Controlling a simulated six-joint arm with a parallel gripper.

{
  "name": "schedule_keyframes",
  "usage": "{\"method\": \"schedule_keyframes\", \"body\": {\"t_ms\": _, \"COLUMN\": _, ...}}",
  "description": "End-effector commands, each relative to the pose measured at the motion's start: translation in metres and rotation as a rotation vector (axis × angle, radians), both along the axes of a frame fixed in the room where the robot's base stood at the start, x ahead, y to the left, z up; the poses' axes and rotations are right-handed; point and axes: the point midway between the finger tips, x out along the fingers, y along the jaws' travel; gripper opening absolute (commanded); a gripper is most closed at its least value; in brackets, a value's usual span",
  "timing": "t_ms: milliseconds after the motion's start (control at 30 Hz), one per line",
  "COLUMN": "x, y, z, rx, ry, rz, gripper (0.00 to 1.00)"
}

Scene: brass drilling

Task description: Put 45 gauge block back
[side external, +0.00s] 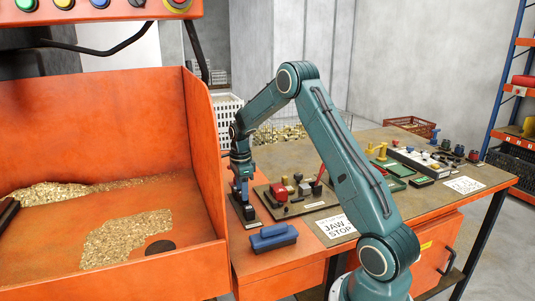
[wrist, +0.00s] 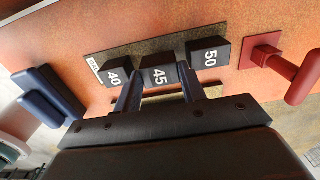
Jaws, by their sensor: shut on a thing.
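My gripper (wrist: 159,80) is shut on the 45 gauge block (wrist: 160,77), a black block with white numerals, with one finger at each side of it. The 45 block is in line between the 40 gauge block (wrist: 116,74) and the 50 gauge block (wrist: 208,56), over a narrow dark plate (wrist: 138,48) with a small white label at one end. I cannot tell whether its underside touches the plate. In the side view my gripper (side external: 240,188) points down at the near-left part of the bench, and its fingers partly hide the blocks.
A blue brush-like block (side external: 273,237) lies near the front edge; the wrist view shows it left. A red handled tool (wrist: 268,52) is close beside the 50 block. A board with fixtures (side external: 290,198) is right of the gripper. The orange chip enclosure (side external: 205,150) walls the left.

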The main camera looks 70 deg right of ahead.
Motion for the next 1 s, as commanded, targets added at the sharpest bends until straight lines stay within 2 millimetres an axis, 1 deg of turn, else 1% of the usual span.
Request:
{"method": "schedule_keyframes", "body": {"t_ms": 33, "x": 0.0, "y": 0.0, "z": -0.006, "rx": 0.001, "ry": 0.001, "rz": 0.0, "gripper": 0.0}}
{"method": "schedule_keyframes", "body": {"t_ms": 167, "x": 0.0, "y": 0.0, "z": -0.014, "rx": -0.001, "ry": -0.001, "rz": 0.0, "gripper": 0.0}}
{"method": "schedule_keyframes", "body": {"t_ms": 633, "x": 0.0, "y": 0.0, "z": -0.019, "rx": -0.001, "ry": -0.001, "rz": 0.0, "gripper": 0.0}}
{"method": "schedule_keyframes", "body": {"t_ms": 667, "x": 0.0, "y": 0.0, "z": -0.019, "rx": 0.0, "ry": 0.0, "rz": 0.0, "gripper": 0.46}}
{"method": "schedule_keyframes", "body": {"t_ms": 700, "x": 0.0, "y": 0.0, "z": -0.019, "rx": 0.0, "ry": 0.0, "rz": 0.0, "gripper": 0.5}}
{"method": "schedule_keyframes", "body": {"t_ms": 1000, "x": 0.0, "y": 0.0, "z": -0.018, "rx": 0.0, "ry": 0.0, "rz": 0.0, "gripper": 0.5}}
